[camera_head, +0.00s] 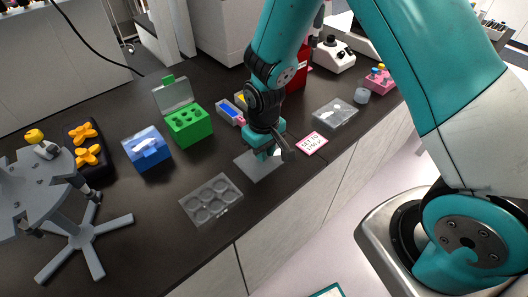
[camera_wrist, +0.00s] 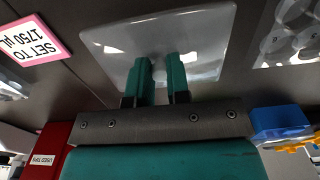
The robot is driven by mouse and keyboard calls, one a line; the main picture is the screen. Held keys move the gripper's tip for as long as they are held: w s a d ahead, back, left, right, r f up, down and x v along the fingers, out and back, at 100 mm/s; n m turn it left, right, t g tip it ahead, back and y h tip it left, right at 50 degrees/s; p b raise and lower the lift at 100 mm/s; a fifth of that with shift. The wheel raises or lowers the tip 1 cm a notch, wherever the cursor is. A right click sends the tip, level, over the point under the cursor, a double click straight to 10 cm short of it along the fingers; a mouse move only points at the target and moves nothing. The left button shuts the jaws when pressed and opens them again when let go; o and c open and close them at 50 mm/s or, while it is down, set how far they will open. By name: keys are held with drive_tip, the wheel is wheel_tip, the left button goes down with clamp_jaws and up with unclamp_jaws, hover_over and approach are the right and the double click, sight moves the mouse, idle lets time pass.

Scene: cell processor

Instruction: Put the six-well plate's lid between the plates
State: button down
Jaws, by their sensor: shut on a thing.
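My gripper (camera_head: 266,153) is shut on the clear, flat lid (camera_head: 258,167), gripping it near the middle. In the wrist view the two green fingers (camera_wrist: 160,75) meet the lid (camera_wrist: 205,35), which spreads out beyond them. The lid looks level and low over the dark bench; I cannot tell whether it touches the bench. The clear six-well plate (camera_head: 211,200) lies uncovered to the lid's lower left, and part of it shows in the wrist view (camera_wrist: 290,40). Another clear plate or tray (camera_head: 335,114) lies to the upper right, past the sign.
A pink-edged sign (camera_head: 312,143) lies just right of the lid. A blue box (camera_head: 147,148), an open green rack (camera_head: 189,127) and a grey stand (camera_head: 80,235) are on the left. A red box (camera_head: 298,72) is behind. The bench's front edge is close.

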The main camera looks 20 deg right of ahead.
drive_tip(key=shift+f, duration=0.8)
drive_tip(key=c, duration=1.1)
unclamp_jaws()
wheel_tip(320, 180, up, 12)
drive_tip(key=b, duration=0.3)
drive_tip(key=s+a+r+n+y, duration=0.1)
drive_tip(key=s+a+r+y, duration=0.1)
drive_tip(key=s+r, duration=0.4)
drive_tip(key=s+a+r+n+y, duration=0.2)
drive_tip(key=s+r, duration=0.5)
drive_tip(key=s, duration=0.6)
drive_tip(key=shift+s+r, duration=0.2)
drive_tip(key=shift+s, duration=0.05)
